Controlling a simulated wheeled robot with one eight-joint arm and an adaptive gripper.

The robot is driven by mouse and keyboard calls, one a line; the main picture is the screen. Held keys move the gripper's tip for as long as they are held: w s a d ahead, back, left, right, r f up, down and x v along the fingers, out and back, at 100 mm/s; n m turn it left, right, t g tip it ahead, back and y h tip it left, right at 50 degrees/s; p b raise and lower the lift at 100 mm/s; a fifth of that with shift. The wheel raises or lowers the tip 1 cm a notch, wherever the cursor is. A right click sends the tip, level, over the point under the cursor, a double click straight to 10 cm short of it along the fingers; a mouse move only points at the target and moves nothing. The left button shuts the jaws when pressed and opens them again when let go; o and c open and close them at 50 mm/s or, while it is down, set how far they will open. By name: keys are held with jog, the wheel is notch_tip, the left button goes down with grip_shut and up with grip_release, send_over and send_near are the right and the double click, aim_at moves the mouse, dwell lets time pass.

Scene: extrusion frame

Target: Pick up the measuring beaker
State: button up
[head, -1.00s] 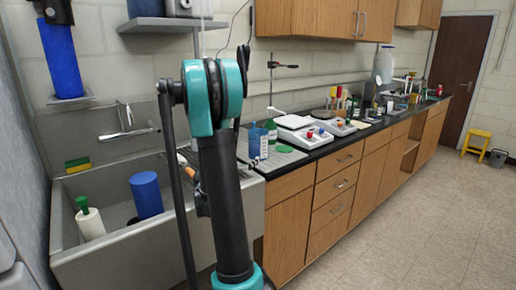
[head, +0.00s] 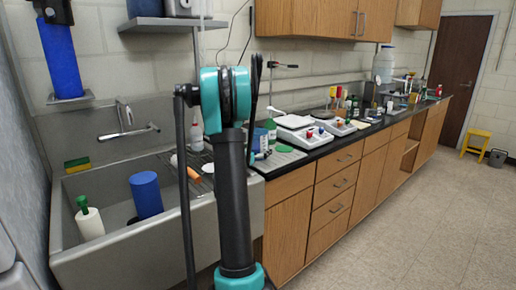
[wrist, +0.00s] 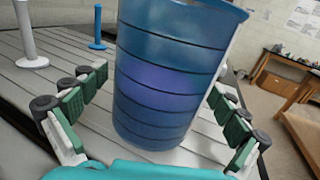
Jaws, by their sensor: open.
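The measuring beaker (wrist: 165,85) is a blue, see-through cup with dark ring lines and a wide rim. In the wrist view it stands upright on a pale slatted surface (wrist: 60,55). My gripper (wrist: 160,92) is open, with its green-padded fingers on either side of the beaker's body. A narrow gap shows at the left fingertip; contact on the right is hard to tell. In the head view the blue beaker (head: 260,141) shows partly beside my arm, which hides my gripper.
A white post (wrist: 28,35) and a blue post (wrist: 97,28) stand left of the beaker. White balances (head: 306,136) stand farther right on the black counter.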

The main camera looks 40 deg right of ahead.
jog(key=c, duration=1.4)
jog(key=shift+r, duration=0.15)
jog(key=shift+c, duration=0.2)
notch_tip(320, 180, up, 20)
jog(key=shift+f, duration=0.25)
dwell(0.4)
